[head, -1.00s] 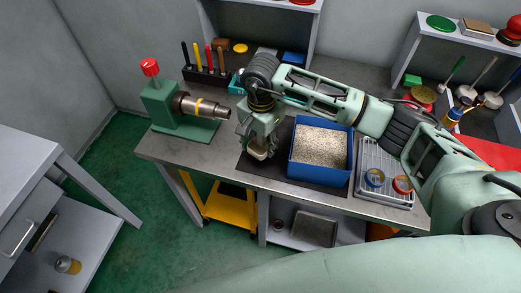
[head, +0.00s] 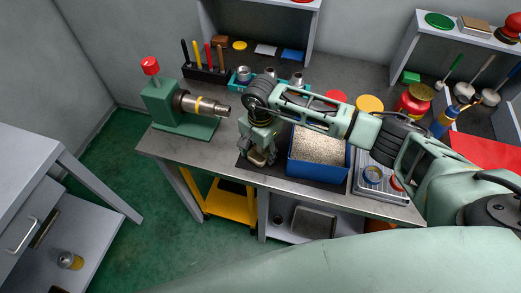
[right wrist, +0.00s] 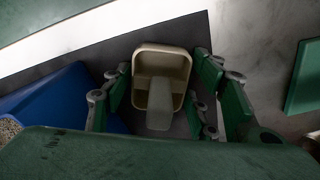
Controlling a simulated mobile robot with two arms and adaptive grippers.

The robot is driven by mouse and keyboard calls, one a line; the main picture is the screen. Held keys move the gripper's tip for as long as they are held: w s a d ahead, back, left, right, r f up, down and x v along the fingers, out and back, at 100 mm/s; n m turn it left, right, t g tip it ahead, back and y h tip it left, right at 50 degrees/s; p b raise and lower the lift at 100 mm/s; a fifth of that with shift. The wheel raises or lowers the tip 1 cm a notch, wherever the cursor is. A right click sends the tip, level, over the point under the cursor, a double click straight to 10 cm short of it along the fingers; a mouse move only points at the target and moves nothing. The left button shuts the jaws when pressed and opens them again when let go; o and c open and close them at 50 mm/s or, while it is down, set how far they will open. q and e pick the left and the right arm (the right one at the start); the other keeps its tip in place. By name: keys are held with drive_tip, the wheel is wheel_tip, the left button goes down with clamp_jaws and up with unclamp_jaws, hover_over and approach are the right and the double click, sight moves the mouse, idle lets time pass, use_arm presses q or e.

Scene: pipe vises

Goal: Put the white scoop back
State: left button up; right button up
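The white scoop (right wrist: 180,65) is cream-white with an open bowl and a stubby handle. In the right wrist view it sits on the dark mat (right wrist: 110,45), between the fingers. It also shows in the head view (head: 257,159), small and partly hidden under my right gripper (head: 259,149). In the right wrist view, my right gripper (right wrist: 160,85) is open, its fingers on both sides of the scoop with gaps between. The blue bin (head: 319,170) of pale granules stands just right of the scoop in the head view. My left gripper is not in view.
A green pipe vise (head: 170,107) stands on the bench left of the gripper. Behind are a tool rack (head: 206,75) and a teal tray (head: 240,85) with metal pieces. A metal tray (head: 367,183) with tape rolls lies right of the bin.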

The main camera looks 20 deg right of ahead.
drive_tip(key=shift+o, duration=0.9)
drive_tip(key=shift+r, duration=0.35)
wheel_tip(320, 180, up, 10)
drive_tip(key=b, duration=0.2)
drive_tip(key=shift+r+b, duration=0.25)
drive_tip(key=shift+b, duration=0.1)
drive_tip(key=shift+r, duration=0.6)
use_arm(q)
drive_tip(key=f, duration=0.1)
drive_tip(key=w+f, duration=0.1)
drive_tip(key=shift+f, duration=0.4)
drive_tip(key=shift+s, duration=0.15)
use_arm(e)
drive_tip(key=shift+f, duration=0.1)
